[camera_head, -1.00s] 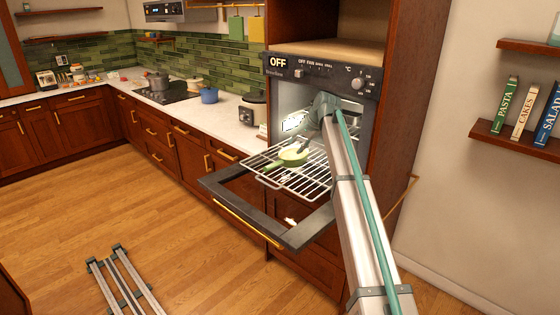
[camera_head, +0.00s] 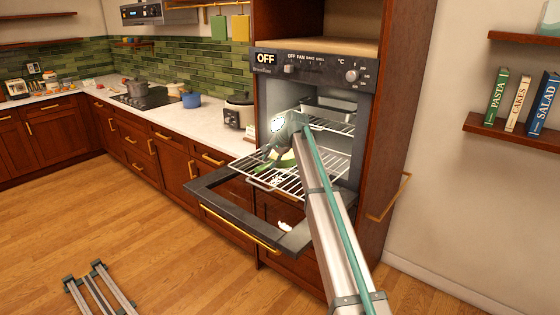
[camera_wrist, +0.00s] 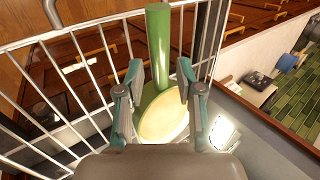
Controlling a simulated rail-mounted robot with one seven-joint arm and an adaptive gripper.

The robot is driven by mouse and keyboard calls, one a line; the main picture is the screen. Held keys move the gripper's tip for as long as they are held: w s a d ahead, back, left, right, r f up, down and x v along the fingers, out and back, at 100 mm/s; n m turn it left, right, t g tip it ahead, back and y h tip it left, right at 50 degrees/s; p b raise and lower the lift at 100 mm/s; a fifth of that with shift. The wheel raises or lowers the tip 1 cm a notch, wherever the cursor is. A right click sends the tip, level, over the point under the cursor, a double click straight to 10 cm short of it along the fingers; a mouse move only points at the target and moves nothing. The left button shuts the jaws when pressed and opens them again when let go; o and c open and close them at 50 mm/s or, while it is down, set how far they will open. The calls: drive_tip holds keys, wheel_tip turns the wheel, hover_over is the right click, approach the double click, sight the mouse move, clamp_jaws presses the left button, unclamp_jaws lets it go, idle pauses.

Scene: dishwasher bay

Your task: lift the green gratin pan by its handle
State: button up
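The green gratin pan (camera_head: 284,160) lies on the pulled-out oven rack (camera_head: 262,185), partly covered by my arm in the head view. In the wrist view its pale yellow inside (camera_wrist: 163,118) is below my gripper, and its green handle (camera_wrist: 158,45) points away toward the top. My gripper (camera_wrist: 160,70) is open, with one finger on each side of the pan's handle end. Both fingers look apart from the handle. How far the fingertips are above it is hard to tell. In the head view my gripper's fingers are not clearly visible.
The oven door (camera_head: 215,193) is folded down below the rack. A metal tray (camera_head: 330,108) sits on an upper rack inside the oven. Tall wooden cabinet sides (camera_head: 390,120) flank the oven. A counter with a cooker (camera_head: 238,113) runs to the left.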

sight(267, 164)
drive_tip(key=shift+p+x, duration=1.05)
drive_tip(key=shift+x, duration=1.6)
clamp_jaws()
drive_tip(key=shift+w+r, duration=0.1)
drive_tip(key=shift+r, duration=0.05)
